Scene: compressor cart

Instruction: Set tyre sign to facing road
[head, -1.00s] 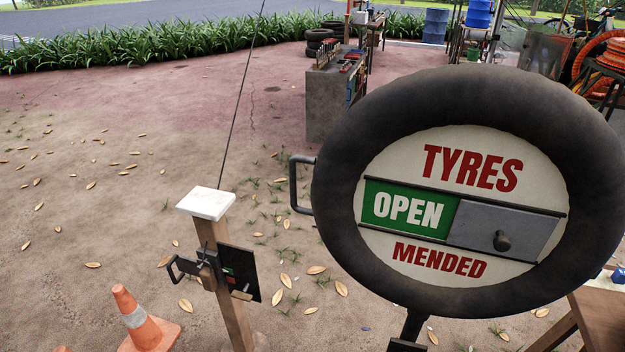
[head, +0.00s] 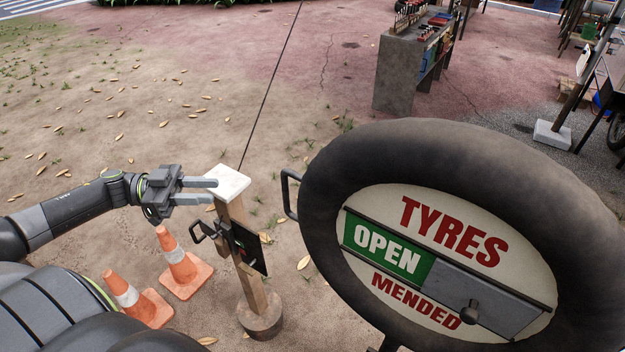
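The tyre sign (head: 325,185) stands at the right of the head view, a black tyre around a cream disc reading "TYRES OPEN MENDED". Its lettered face is turned toward me. A dark bar handle (head: 287,194) sticks out from the tyre's left edge. A grey slider plate with a knob (head: 470,313) covers the right part of the face's slot; the green OPEN panel shows at left. My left gripper (head: 214,190) is open and empty, left of the handle and apart from it, by the white-topped post. My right gripper is not in view.
A thin dark line rises behind the post. Open ground lies beyond.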

